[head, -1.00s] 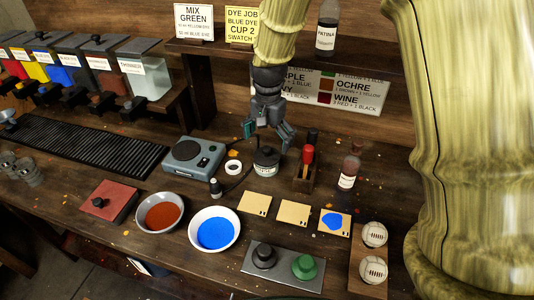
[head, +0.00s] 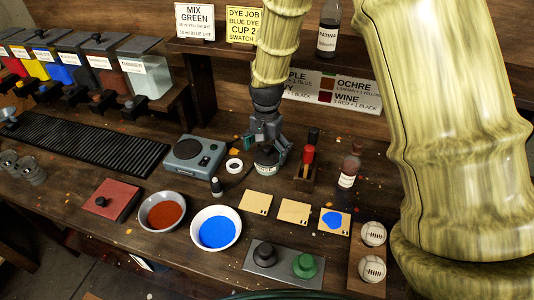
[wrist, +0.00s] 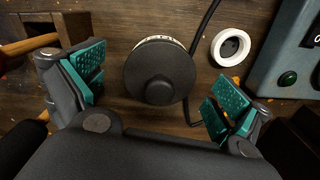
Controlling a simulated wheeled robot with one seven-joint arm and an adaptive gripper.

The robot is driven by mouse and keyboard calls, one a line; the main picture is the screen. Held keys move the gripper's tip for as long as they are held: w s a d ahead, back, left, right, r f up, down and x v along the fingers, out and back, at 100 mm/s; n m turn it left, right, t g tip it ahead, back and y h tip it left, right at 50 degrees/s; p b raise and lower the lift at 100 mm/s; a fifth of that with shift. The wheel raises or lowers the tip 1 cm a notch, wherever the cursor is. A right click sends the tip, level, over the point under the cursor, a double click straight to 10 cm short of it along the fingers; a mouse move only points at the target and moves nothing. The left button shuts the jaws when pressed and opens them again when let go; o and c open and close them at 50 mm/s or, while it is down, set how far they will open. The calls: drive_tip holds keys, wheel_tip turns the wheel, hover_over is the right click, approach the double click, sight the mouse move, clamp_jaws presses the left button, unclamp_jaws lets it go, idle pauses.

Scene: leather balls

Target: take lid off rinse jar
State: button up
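The rinse jar (head: 266,169) stands on the bench to the right of the grey scale. In the wrist view its dark round lid (wrist: 160,72) with a central knob (wrist: 159,89) is on the jar. My gripper (head: 266,153) is directly above the jar in the head view. In the wrist view my gripper (wrist: 158,92) is open, with one teal-padded finger on each side of the lid. I see gaps between the pads and the lid. The gripper hides the lid in the head view.
The grey scale (head: 193,160) and a white ring (head: 234,166) are left of the jar. A tool holder (head: 306,172) with a red-handled tool stands close on its right. A dark cable (wrist: 202,27) runs beside the jar. Tan swatches (head: 257,202) lie in front.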

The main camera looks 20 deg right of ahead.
drive_tip(key=shift+w+f, duration=0.2)
drive_tip(key=shift+w, duration=0.05)
drive_tip(key=c, duration=0.7)
drive_tip(key=shift+s+r, duration=0.1)
drive_tip(key=shift+s, duration=0.05)
drive_tip(key=c, duration=1.3)
